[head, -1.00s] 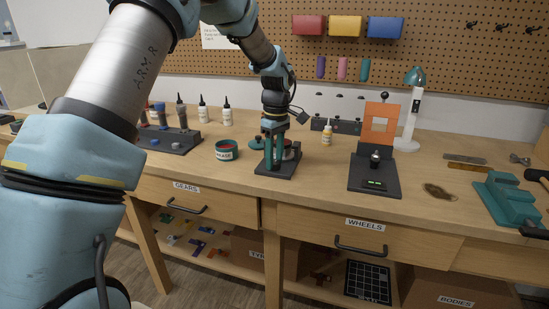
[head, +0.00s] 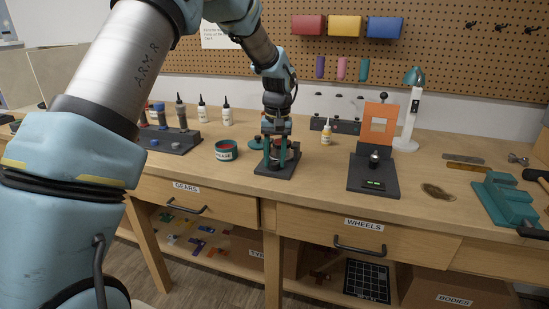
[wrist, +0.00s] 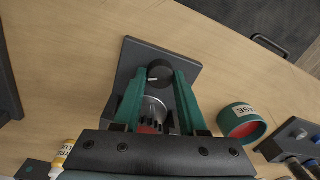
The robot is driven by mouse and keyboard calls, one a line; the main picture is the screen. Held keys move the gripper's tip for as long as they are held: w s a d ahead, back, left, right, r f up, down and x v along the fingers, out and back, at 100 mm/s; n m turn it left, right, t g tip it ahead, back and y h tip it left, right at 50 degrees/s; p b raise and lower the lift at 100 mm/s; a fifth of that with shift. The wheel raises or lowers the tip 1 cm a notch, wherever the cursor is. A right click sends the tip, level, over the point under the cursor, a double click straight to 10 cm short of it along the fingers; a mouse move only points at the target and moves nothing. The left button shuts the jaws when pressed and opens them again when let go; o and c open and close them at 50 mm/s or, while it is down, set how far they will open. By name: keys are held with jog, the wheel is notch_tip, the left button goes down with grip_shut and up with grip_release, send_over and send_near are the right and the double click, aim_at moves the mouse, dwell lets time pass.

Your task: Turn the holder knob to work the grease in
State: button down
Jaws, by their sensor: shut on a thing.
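The gear holder has a dark square base (head: 275,170) on the bench. In the wrist view, its black round knob (wrist: 160,70) with a white mark sits between my green fingertips. My gripper (wrist: 160,82) points down and is shut on the knob; it also shows in the head view (head: 278,158). A metal toothed part (wrist: 154,108) with some red by it shows between the fingers, partly hidden by the gripper's dark palm. The green grease tub (head: 226,151) stands open, left of the holder; it also shows in the wrist view (wrist: 240,122).
A green lid (head: 256,144) lies behind the holder. A yellow-labelled bottle (head: 326,132) stands behind and to the right. A dark stand with an orange panel (head: 376,124) is on the right, and a dark rack (head: 172,140) is on the left. The bench front is clear.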

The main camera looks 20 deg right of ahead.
jog(key=m, duration=0.5)
jog(key=shift+s+m+p, duration=0.1)
jog(key=shift+m+p, duration=0.2)
jog(key=m+p, duration=0.1)
jog(key=m, duration=0.4)
jog(key=shift+a+m, duration=0.1)
jog(key=shift+m, duration=0.2)
jog(key=m+p, duration=0.2)
jog(key=m, duration=0.3)
jog(key=shift+r+h, duration=0.1)
jog(key=shift+h, duration=0.3)
jog(key=m+p, duration=0.1)
jog(key=m, duration=0.4)
jog(key=shift+p, duration=0.4)
jog(key=shift+m, duration=0.4)
jog(key=c, duration=0.7)
grip_release()
jog(key=shift+c, duration=0.2)
